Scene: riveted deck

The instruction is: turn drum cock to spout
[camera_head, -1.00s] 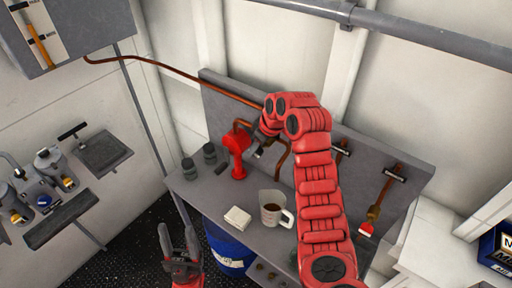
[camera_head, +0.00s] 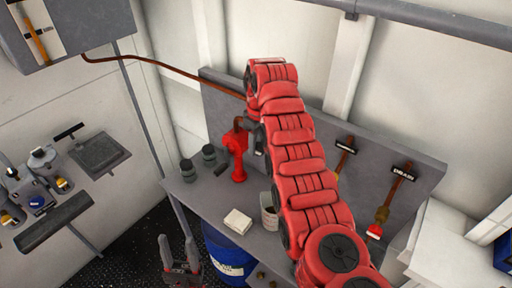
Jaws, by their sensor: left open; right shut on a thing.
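A red pump-like fitting (camera_head: 236,155) with a short copper pipe at its top stands at the back of the grey bench. My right arm reaches over the bench to the grey back panel. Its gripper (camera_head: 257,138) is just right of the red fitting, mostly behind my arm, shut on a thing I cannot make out. The drum cock and spout cannot be picked out behind the arm. A blue drum (camera_head: 222,245) stands under the bench. A pale mug (camera_head: 268,212) is partly covered by my arm. My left gripper (camera_head: 179,246) is open and empty, low in front of the bench.
A white block (camera_head: 238,221) and two dark jars (camera_head: 187,170) sit on the bench (camera_head: 205,196). A pipe labelled DRAIN (camera_head: 397,182) and another labelled fitting (camera_head: 344,148) are on the panel to the right. Pumps and a shelf (camera_head: 55,220) are at the far left.

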